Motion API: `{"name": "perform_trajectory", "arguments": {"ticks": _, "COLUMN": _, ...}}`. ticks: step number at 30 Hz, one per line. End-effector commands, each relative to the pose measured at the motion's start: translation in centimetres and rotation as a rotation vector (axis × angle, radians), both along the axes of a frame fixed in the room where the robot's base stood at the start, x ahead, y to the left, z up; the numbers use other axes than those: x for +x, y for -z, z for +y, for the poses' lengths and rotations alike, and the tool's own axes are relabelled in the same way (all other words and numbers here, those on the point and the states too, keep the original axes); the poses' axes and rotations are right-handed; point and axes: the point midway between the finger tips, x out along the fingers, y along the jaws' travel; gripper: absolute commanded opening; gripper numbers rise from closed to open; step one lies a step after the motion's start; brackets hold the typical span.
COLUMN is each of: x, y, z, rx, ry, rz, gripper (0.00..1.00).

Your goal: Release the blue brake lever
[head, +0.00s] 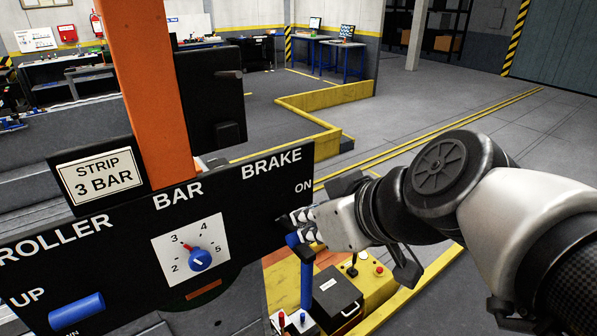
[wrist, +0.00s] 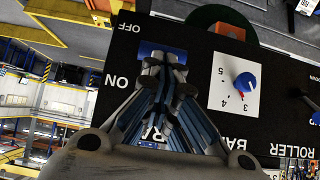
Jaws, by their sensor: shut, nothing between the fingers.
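The blue brake lever (head: 292,240) is at the right end of the black panel (head: 120,240), below the words BRAKE and ON. My gripper (head: 291,222) is shut and empty, its fingertips over the lever and hiding part of it. In the wrist view the shut fingertips (wrist: 164,62) lie in front of the blue lever (wrist: 147,49), between the ON and OFF labels. I cannot tell whether they touch it, or its exact setting.
A dial with a blue knob (head: 201,259) and a blue roller lever (head: 76,313) are further left on the panel. An orange post (head: 150,90) rises behind it. A blue upright post (head: 307,285) and a dark box (head: 334,298) stand below my gripper. Open floor lies beyond.

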Motion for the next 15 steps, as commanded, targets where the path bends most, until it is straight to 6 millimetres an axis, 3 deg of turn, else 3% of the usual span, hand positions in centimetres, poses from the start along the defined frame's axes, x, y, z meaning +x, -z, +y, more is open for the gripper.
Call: {"name": "perform_trajectory", "arguments": {"ticks": 15, "x": -0.34, "y": 1.34, "z": -0.22, "rx": -0.001, "ry": -0.001, "rz": 0.002, "gripper": 0.0}}
